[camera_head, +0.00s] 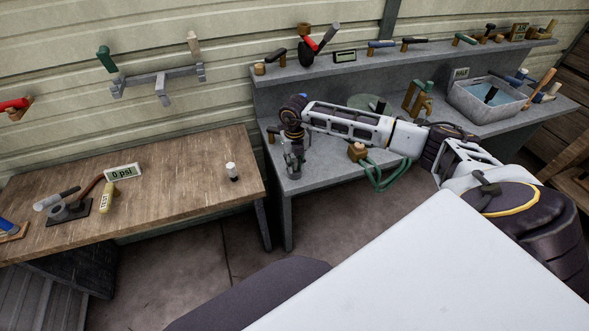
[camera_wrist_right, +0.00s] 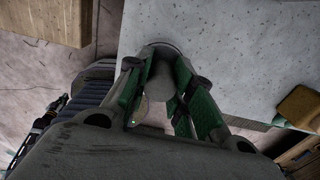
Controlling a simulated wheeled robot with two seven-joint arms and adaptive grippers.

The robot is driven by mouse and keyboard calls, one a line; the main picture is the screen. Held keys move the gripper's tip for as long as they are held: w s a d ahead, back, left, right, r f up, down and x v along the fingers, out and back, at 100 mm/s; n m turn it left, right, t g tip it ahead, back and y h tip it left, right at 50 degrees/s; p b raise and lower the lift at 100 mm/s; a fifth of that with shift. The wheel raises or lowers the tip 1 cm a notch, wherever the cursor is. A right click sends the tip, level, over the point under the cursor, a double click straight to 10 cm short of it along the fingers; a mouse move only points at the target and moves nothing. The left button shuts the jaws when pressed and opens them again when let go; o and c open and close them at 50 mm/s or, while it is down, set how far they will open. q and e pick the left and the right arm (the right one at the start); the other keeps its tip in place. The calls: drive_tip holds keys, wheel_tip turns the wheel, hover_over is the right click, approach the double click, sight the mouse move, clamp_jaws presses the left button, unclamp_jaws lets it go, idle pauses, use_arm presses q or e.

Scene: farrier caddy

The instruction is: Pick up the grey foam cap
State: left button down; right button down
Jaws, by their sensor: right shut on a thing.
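My right gripper (camera_head: 294,165) reaches down at the left front end of the grey workbench. In the right wrist view, its two green-padded fingers (camera_wrist_right: 157,82) are shut on a small grey rounded piece, the grey foam cap (camera_wrist_right: 159,76). The fingers press on its left and right sides, and a darker round edge shows at its far end. The cap is over or close to the bench's edge; I cannot tell whether it touches the bench. In the head view the gripper hides it. My left gripper is not in view.
The grey bench (camera_head: 318,177) has a raised back shelf with several tools. A green hose (camera_head: 378,178) hangs over its front. A grey tub (camera_head: 487,100) stands at the right.

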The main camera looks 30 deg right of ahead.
sight(295, 160)
drive_tip(key=shift+r+p, duration=0.4)
drive_tip(key=shift+r, duration=0.3)
drive_tip(key=shift+r, duration=0.4)
idle(0.4)
drive_tip(key=shift+r+p, duration=1.6)
drive_tip(key=shift+r, duration=0.75)
